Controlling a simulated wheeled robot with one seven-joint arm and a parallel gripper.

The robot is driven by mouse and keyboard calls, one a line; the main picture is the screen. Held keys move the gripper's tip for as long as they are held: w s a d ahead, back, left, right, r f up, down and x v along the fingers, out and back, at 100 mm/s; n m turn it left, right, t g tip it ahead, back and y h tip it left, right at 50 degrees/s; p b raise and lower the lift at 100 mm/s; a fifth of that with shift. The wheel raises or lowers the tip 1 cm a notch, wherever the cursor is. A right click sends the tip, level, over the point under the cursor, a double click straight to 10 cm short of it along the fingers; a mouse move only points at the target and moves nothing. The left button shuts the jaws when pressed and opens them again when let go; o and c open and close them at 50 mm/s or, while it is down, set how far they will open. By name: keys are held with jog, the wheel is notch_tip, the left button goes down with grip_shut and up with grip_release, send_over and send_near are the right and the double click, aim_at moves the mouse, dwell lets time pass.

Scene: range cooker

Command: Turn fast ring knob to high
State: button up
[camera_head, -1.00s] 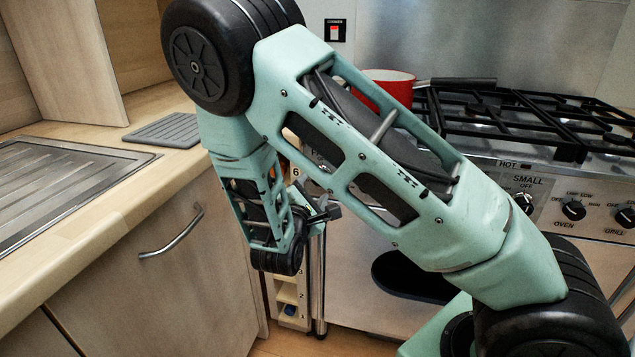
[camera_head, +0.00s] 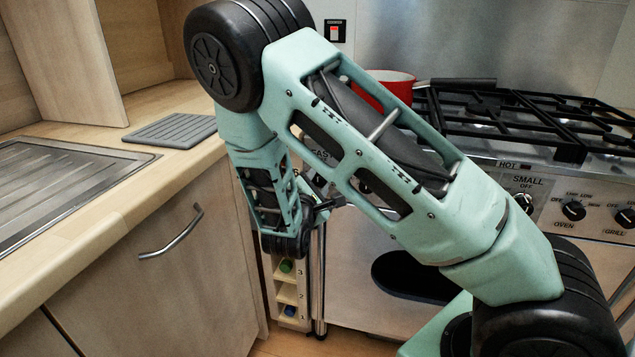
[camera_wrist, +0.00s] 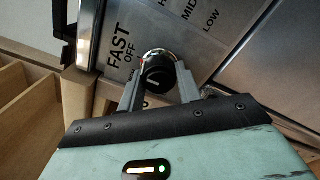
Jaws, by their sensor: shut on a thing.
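The fast ring knob (camera_wrist: 156,75) is a round black knob with a pale pointer line and a shiny rim. It sits on the steel panel beside the printed words FAST and OFF in the wrist view. My gripper (camera_wrist: 160,70) has one grey finger on each side of the knob and is shut on it. The tilted camera makes the knob's exact setting hard to read. In the head view my gripper (camera_head: 326,204) is at the cooker's left front, and my arm hides the knob.
The oven knob (camera_head: 573,210) and small ring knob (camera_head: 524,202) are farther right on the panel. A red pan (camera_head: 397,84) stands on the hob (camera_head: 500,110).

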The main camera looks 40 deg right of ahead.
jog(key=n+p, duration=0.5)
jog(key=shift+r, duration=0.15)
jog(key=n+p, duration=0.4)
jog(key=shift+n, duration=0.3)
jog(key=shift+s+f+n+p, duration=0.1)
jog(key=shift+f+n+p, duration=0.1)
jog(key=shift+n+p, duration=0.75)
jog(key=shift+n, duration=0.25)
jog(key=o, duration=1)
